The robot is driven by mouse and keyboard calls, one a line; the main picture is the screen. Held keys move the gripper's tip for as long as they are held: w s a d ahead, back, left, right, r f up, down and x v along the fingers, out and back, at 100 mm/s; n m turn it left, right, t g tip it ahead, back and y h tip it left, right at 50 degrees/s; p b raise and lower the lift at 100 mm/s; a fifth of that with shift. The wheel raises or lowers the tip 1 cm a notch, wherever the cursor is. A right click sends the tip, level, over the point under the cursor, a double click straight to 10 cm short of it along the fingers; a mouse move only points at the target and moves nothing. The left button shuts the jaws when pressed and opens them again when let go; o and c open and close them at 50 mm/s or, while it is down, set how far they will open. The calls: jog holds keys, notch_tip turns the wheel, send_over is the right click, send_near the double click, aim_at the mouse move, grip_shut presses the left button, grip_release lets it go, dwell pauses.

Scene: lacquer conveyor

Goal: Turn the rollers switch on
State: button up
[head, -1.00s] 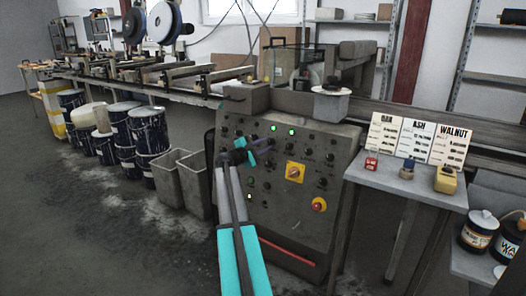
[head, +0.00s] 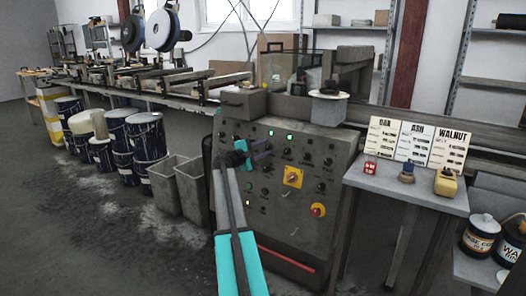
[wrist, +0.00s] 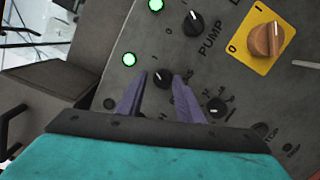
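The grey control panel (head: 325,165) carries several black knobs, lamps and a yellow-plated rotary switch (head: 293,177). My gripper (head: 266,148) is at the panel's upper left, its purple fingers pointing at the panel face. In the wrist view my gripper (wrist: 158,82) is open, with a black knob (wrist: 163,78) showing between its fingertips; I cannot tell whether they touch it. I cannot read a rollers label, so I cannot tell which knob is the rollers switch. Another knob (wrist: 193,23) sits beside the word PUMP.
A red button on yellow (head: 318,210) sits low on the panel. A side table (head: 400,183) with sample cards (head: 413,140) and small containers stands to the right. Grey bins (head: 178,185) and dark drums (head: 145,140) stand on the left.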

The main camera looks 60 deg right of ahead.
jog(key=shift+o, duration=0.7)
jog(key=shift+f, duration=0.1)
jog(key=shift+s, duration=0.1)
jog(key=shift+a, duration=0.1)
jog(key=w+a+p, duration=0.2)
jog(key=a, duration=1.1)
jog(key=shift+a+r, duration=0.2)
jog(key=shift+r, duration=0.25)
jog(key=shift+w, duration=0.1)
